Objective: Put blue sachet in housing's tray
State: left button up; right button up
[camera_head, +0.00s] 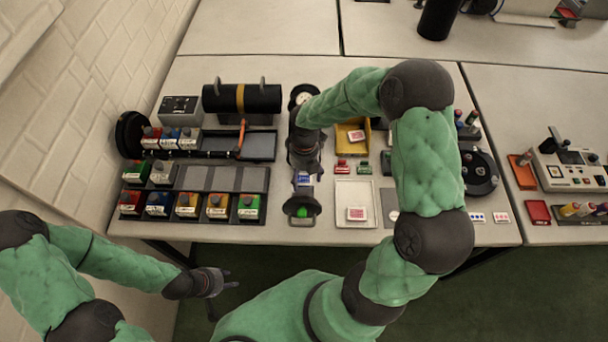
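A small blue item (303,179), possibly the blue sachet, shows just below my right gripper (305,168). The gripper points down over it, and its fingers are dark and too small to tell whether they hold it. The housing is a black cylinder (262,98) with a yellow band, lying level at the back left. My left gripper (226,284) is open and empty, low in front of the table edge.
A white tray (343,216) with a red-and-white packet and a yellow bin (342,140) lie right of my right gripper. My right arm covers the table's middle right. Round black parts stand nearby.

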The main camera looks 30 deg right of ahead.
aim_at(304, 175)
notch_tip(304, 175, up, 12)
jog(key=w+p, duration=0.1)
jog(key=p, duration=0.2)
jog(key=shift+d+r, duration=0.15)
jog(key=shift+d, duration=0.2)
